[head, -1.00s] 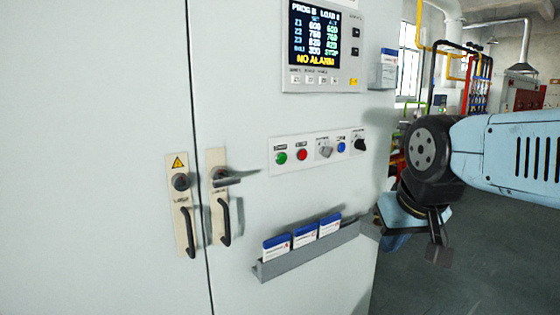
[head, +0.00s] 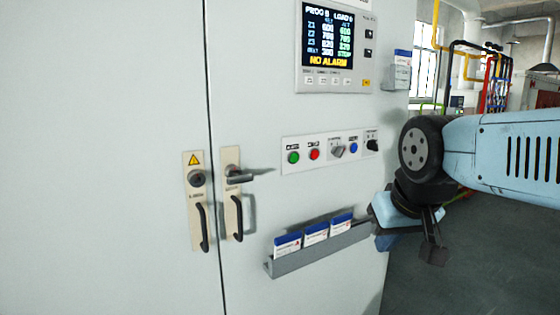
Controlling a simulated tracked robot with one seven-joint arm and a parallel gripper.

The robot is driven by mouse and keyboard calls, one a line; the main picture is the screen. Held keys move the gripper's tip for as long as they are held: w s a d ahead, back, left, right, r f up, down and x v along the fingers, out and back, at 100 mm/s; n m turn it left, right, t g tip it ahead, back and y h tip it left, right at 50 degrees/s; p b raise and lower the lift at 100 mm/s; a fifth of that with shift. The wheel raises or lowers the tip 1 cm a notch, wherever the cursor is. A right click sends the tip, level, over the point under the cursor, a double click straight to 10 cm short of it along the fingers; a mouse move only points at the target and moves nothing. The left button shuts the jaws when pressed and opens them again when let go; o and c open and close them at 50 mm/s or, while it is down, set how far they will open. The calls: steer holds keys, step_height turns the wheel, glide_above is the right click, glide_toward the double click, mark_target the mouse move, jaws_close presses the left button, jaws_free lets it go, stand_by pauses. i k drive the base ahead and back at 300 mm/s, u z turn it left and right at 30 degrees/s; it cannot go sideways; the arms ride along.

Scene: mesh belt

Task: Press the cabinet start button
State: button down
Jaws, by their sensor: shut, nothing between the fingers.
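The pale grey cabinet (head: 250,60) fills the left and middle of the head view. A white control strip (head: 303,142) on its right door carries a green button (head: 293,158), at the left end under a small, hard-to-read label. A red button (head: 314,155) sits just right of it. My gripper (head: 397,220) is at the cabinet's right edge, right of and lower than the green button and clear of it. Its light-blue body shows below the dark wrist joint; its fingertips are not clearly visible. It is shut and empty.
A display (head: 328,37) reads "NO ALARM". Door handles (head: 238,217) and a document rack (head: 320,247) protrude. Open floor (head: 490,260) lies right.

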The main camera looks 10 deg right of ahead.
mark_target(294, 158)
steer(key=z, duration=0.95)
steer(key=i, duration=0.1)
steer(key=u, duration=2.85)
steer(key=k, duration=1.75)
steer(key=z, duration=0.5)
steer(key=i, duration=1)
